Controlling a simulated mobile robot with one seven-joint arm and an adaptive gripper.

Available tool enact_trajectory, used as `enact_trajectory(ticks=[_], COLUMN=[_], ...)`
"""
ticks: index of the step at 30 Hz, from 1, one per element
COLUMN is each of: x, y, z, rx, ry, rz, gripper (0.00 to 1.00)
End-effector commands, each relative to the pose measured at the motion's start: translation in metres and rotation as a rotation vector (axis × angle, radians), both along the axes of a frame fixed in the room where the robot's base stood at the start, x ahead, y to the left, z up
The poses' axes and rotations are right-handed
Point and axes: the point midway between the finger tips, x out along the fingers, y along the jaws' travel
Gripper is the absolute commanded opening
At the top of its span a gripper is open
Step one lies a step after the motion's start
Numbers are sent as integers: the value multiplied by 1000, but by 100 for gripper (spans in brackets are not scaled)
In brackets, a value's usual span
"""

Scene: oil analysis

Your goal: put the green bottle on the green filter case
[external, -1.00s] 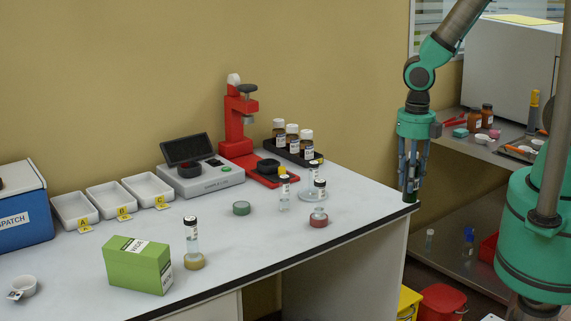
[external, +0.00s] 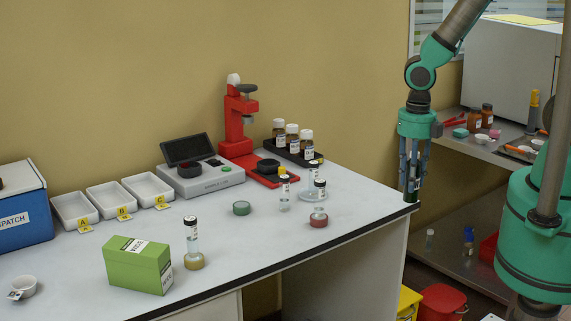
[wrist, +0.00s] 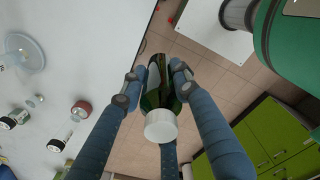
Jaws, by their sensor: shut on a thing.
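My gripper (external: 411,196) hangs just past the right end of the white bench in the external view. It is shut on the green bottle (wrist: 148,101), which has a white cap facing the camera in the wrist view. Only the dark green bottom of the bottle shows between the fingers in the external view. The green filter case (external: 242,208) is a small round green disc lying on the middle of the bench, well left of my gripper. Its top is bare. I cannot make it out in the wrist view.
A red round case (external: 319,221) and a yellowish round case (external: 194,261) each have a vial above them. A green box (external: 137,266), a red press (external: 236,130) and white trays (external: 74,209) stand on the bench (external: 350,210). Several vials cluster between my gripper and the green case.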

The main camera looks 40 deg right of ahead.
Motion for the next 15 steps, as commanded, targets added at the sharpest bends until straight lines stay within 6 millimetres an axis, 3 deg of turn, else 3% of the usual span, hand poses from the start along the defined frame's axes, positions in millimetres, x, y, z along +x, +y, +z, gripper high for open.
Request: enact_trajectory(ticks=[8, 15], x=[17, 47], y=[15, 43], z=[11, 29], rx=[-1, 0], ry=[0, 0], rz=[-2, -6], gripper=[1, 1])
